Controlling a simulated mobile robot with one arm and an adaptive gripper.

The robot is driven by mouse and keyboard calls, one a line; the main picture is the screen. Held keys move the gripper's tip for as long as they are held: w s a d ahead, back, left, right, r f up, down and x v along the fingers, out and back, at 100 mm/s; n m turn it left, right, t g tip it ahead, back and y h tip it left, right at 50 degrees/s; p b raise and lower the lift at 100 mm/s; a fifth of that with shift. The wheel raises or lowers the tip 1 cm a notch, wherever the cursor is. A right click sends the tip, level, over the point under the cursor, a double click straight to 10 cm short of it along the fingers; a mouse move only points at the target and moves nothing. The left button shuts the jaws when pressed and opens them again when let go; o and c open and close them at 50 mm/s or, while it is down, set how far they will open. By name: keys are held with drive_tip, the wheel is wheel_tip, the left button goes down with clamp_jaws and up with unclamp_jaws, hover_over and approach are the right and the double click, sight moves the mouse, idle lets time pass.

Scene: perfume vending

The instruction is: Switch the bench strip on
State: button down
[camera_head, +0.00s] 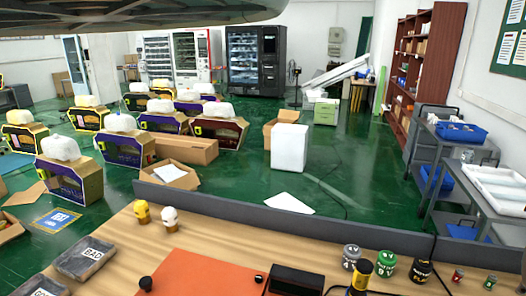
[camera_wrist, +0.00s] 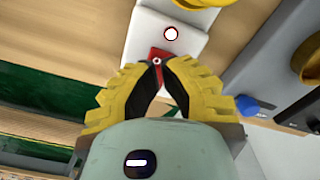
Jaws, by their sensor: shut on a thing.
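The bench strip (camera_wrist: 140,30) is a white block against the wood in the wrist view. My gripper (camera_wrist: 158,66) has yellow ribbed fingers with dark pads. Its fingertips are closed in at the red switch and partly cover it. I cannot tell the switch's position. I cannot make out the strip or my gripper in the head view.
In the head view, the wooden bench (camera_head: 225,235) holds an orange mat (camera_head: 205,275), a black box (camera_head: 296,279) and several small jars. A grey rail runs along its far edge. In the wrist view, a blue knob (camera_wrist: 247,105) and yellow parts (camera_wrist: 309,60) are close on the right.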

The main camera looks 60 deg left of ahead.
drive_tip(key=shift+r+p, duration=1.05)
drive_tip(key=shift+r, duration=1.75)
drive_tip(key=shift+a, duration=0.1)
drive_tip(key=shift+w+f, duration=0.1)
